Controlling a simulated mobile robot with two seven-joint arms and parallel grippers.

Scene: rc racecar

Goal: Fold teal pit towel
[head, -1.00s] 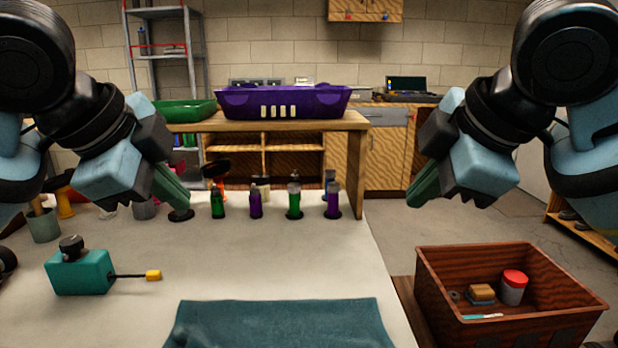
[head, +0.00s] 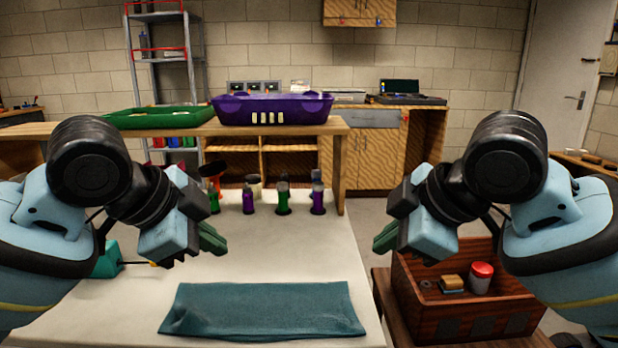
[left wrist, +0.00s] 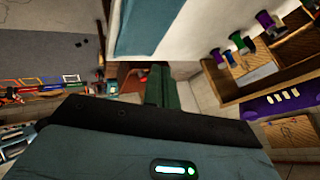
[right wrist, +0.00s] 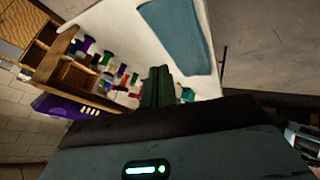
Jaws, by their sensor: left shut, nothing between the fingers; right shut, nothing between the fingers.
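The teal towel (head: 265,310) lies on the white tabletop near its front edge, as a wide, short rectangle with a slightly rumpled left end. It also shows in the left wrist view (left wrist: 148,22) and the right wrist view (right wrist: 172,38). My left gripper (head: 214,240) is shut and empty, above the table and behind the towel's left part. My right gripper (head: 384,240) is shut and empty, above and behind the towel's right end, near the table's right edge. Neither gripper touches the towel.
A wooden crate (head: 440,322) with a red-lidded jar (head: 481,277) stands right of the table. Several small bottles (head: 283,197) line the table's back. A teal box (head: 108,262) sits at left, partly behind my arm. A purple basket (head: 272,109) and green tray (head: 160,117) stand on the bench behind.

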